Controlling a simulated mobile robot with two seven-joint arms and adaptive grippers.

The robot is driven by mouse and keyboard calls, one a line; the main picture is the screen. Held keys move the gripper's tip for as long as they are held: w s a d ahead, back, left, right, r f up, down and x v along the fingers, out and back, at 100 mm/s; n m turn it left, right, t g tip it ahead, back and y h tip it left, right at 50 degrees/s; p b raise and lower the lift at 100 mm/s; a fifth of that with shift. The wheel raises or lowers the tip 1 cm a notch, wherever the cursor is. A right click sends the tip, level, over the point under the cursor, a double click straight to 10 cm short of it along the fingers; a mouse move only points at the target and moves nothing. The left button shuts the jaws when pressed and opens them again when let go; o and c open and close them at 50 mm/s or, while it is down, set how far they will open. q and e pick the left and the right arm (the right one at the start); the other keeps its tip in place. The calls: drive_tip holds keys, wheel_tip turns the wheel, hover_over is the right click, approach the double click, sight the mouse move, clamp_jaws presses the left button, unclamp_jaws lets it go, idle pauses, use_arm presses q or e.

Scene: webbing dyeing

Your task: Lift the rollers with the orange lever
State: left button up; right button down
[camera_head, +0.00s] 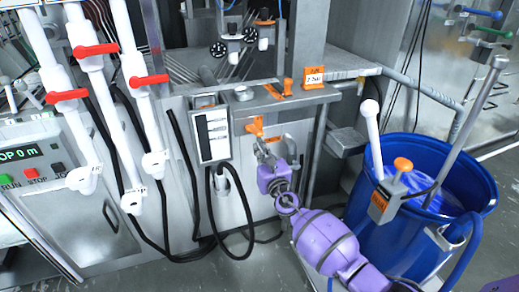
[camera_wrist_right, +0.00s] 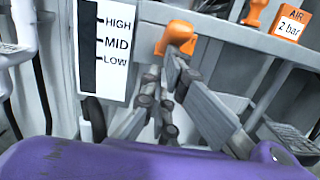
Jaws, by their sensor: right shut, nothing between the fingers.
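An orange lever (camera_head: 255,127) sticks out from the front of the grey machine, just right of the HIGH/MID/LOW scale. It also shows in the right wrist view (camera_wrist_right: 176,38), directly ahead of my fingers. My right gripper (camera_head: 264,150), on its purple arm, is shut and empty just below the lever. In the right wrist view its fingertips (camera_wrist_right: 165,82) overlap the lever's lower edge; I cannot tell whether they touch. The rollers cannot be made out clearly; dark round parts (camera_head: 219,49) show at the machine's top. My left gripper is not in view.
A white HIGH/MID/LOW scale (camera_head: 213,134) stands left of the lever. Another orange handle (camera_head: 286,87) and the AIR 2 bar sign (camera_head: 314,77) are above right. A blue tub (camera_head: 395,225) stands at right. White pipes with red handles (camera_head: 96,50) are at left.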

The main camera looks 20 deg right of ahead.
sight(254, 131)
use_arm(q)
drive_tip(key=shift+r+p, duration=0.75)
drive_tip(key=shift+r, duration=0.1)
use_arm(e)
wheel_tip(254, 131, up, 3)
drive_tip(key=shift+r, duration=0.1)
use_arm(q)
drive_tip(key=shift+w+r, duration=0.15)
use_arm(e)
drive_tip(key=shift+r, duration=0.2)
drive_tip(key=shift+f, duration=0.15)
